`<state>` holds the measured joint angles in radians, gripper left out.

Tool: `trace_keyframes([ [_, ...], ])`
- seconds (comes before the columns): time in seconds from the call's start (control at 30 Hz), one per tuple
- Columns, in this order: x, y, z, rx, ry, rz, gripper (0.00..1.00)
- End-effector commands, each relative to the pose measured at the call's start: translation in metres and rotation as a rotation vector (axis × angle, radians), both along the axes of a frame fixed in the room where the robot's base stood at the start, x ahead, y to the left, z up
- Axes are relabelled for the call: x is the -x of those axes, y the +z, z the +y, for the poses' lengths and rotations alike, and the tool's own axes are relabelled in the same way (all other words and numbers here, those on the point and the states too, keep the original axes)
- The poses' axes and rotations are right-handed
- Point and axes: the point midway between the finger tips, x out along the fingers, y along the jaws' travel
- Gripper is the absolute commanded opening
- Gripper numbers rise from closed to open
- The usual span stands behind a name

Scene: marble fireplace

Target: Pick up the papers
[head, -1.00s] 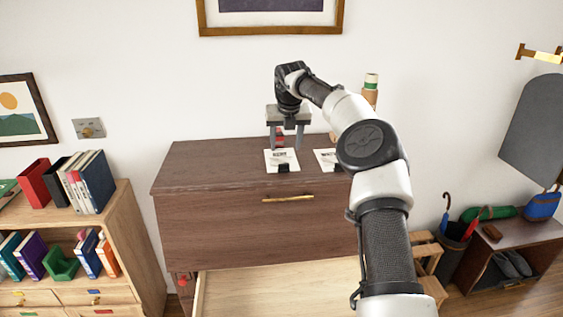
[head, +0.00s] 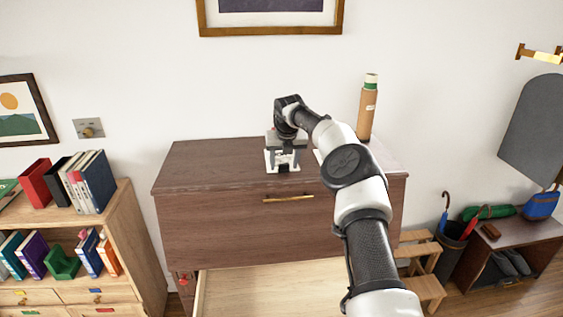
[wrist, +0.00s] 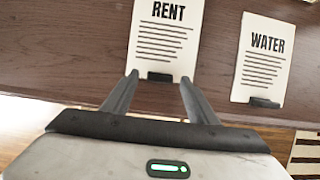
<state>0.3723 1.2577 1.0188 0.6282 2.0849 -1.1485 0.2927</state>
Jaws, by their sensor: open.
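Two white printed papers lie on top of the brown dresser (head: 200,165). The RENT paper (wrist: 165,40) has a dark clip (wrist: 160,76) at its near edge, and the WATER paper (wrist: 263,60) lies to its right with a similar dark clip (wrist: 264,102). My gripper (head: 284,158) is open and low over the RENT paper. In the wrist view its fingertips stand either side of the RENT paper's clip, with nothing held; I cannot tell whether they touch the dresser top. In the head view my arm hides most of the WATER paper (head: 319,156).
A cardboard tube (head: 367,112) stands upright at the back right of the dresser top. The dresser's drawer (head: 270,292) is pulled open below. A bookcase (head: 130,215) stands left, and a small stepped stool (head: 425,265) is to the right. The dresser top's left part is clear.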

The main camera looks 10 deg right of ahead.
Motion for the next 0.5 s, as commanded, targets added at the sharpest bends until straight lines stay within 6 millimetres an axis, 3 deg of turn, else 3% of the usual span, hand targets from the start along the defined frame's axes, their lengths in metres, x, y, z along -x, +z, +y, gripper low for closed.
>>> trace_keyframes([
  [0.03,0.0001,0.0000,-0.0001,0.000,0.000,0.000,0.53],
  [0.3,0.0002,0.0002,-0.0001,0.000,0.000,0.000,0.09],
  [0.5,0.0002,0.0007,-0.0001,0.000,0.000,0.000,0.05],
])
